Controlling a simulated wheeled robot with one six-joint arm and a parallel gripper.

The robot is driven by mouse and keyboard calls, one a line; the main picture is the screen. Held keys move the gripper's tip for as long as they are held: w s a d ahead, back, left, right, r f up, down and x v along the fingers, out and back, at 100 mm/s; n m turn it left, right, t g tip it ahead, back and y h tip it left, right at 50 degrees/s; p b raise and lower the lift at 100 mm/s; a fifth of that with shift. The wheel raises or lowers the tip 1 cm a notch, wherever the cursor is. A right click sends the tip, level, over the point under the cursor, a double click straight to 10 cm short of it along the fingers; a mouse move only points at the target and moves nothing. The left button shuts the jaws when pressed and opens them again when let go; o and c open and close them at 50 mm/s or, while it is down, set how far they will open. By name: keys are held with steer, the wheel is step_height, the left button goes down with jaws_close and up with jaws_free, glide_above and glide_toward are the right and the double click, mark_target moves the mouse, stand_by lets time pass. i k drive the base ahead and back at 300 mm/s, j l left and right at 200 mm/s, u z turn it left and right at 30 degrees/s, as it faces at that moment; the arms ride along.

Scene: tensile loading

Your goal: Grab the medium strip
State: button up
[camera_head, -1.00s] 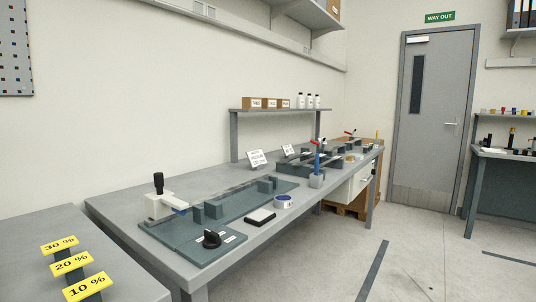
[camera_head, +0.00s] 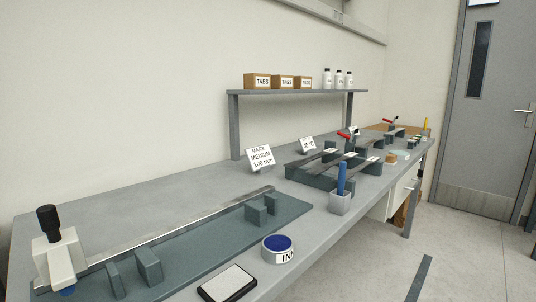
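Several flat dark strips lie across a dark rack (camera_head: 305,178) on the workbench, right of centre. They are small at this distance, and I cannot tell which is the medium strip. A white sign (camera_head: 260,158) left of the rack reads "MARK MEDIUM 100 mm". A second sign (camera_head: 307,145) behind the rack reads in part "°C". My gripper does not show in this view.
A long dark fixture (camera_head: 205,246) with a white-and-black post (camera_head: 56,250) fills the near bench. A shelf (camera_head: 300,92) holds boxes and bottles.

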mark_target(317, 170)
steer(key=i+l+u, duration=0.15)
steer(key=i+l, duration=0.15)
steer(key=l, duration=0.15)
steer(key=i+l+u, duration=0.1)
steer(key=i+l, duration=0.2)
steer(key=l, duration=0.2)
steer(key=i+l+u, duration=0.15)
steer(key=l, duration=0.4)
steer(key=i+l+u, duration=0.1)
steer(key=i+l, duration=0.25)
steer(key=l, duration=0.2)
steer(key=i+l+u, duration=0.15)
steer(key=l, duration=0.45)
steer(key=i+l+u, duration=0.1)
steer(key=i+l, duration=0.15)
steer(key=l, duration=0.35)
steer(key=i+l+u, duration=0.15)
steer(key=l, duration=0.45)
steer(key=i+l+u, duration=0.1)
steer(key=l, duration=0.5)
steer(key=i, duration=0.05)
